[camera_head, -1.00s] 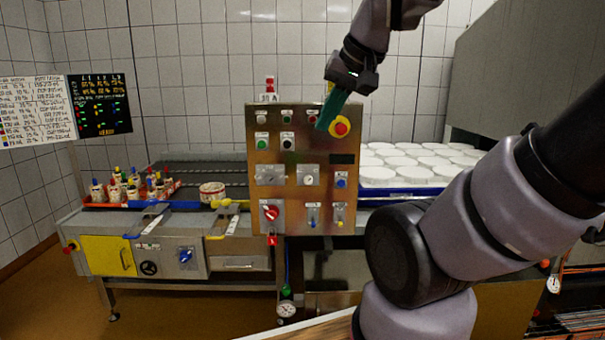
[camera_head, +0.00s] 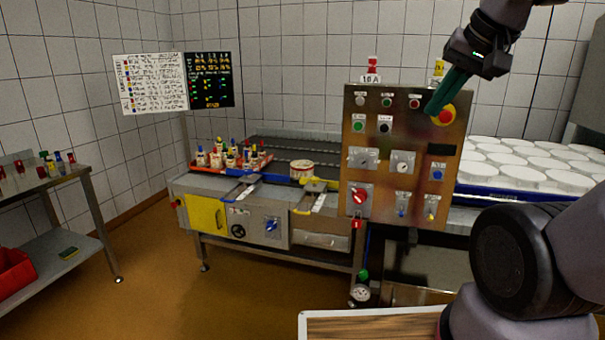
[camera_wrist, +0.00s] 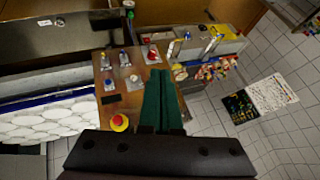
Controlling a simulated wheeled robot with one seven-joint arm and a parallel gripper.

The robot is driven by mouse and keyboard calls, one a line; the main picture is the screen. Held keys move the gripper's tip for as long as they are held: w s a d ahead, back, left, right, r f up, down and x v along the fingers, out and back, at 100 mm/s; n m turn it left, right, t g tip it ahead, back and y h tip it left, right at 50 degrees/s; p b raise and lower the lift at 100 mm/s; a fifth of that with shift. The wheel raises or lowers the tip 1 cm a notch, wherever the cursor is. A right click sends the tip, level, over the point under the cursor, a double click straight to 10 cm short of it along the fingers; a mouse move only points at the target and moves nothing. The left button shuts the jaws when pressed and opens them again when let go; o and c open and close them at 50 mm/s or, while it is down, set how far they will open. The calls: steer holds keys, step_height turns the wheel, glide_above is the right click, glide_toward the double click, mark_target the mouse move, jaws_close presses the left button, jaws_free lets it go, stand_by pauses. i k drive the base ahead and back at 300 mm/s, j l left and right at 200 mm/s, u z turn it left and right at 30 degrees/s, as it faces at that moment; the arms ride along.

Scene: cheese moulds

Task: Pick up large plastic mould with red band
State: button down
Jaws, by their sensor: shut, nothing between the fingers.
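A round whitish mould with a reddish band (camera_head: 301,169) stands upright on the conveyor machine, left of the control panel. It is small in the head view, and I cannot make it out surely in the wrist view. My gripper (camera_head: 434,108) is high at the upper right, in front of the panel's top right corner in the picture. Its green fingers are together and empty. The wrist view shows the closed fingers (camera_wrist: 160,78) over the panel. My gripper is well apart from the mould, which lies lower and to the left in the head view.
The upright control panel (camera_head: 398,150) stands between the mould and several white round moulds (camera_head: 530,158) at right. A steel side table (camera_head: 85,178) stands far left. Floor between is clear.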

mark_target(301, 172)
steer(key=i+j+z, duration=0.1)
steer(key=i+j, duration=0.5)
steer(key=i+j+z, duration=0.15)
steer(key=i+j, duration=0.15)
steer(key=j, duration=0.15)
steer(key=i+j+z, duration=0.1)
steer(key=i+j, duration=0.15)
steer(key=j, duration=0.15)
steer(key=i+j+z, duration=0.1)
steer(key=i+j, duration=0.15)
steer(key=j, duration=0.15)
steer(key=i+j, duration=0.25)
steer(key=j, duration=0.2)
steer(key=i+j+z, duration=0.15)
steer(key=j, duration=0.25)
steer(key=i, duration=0.1)
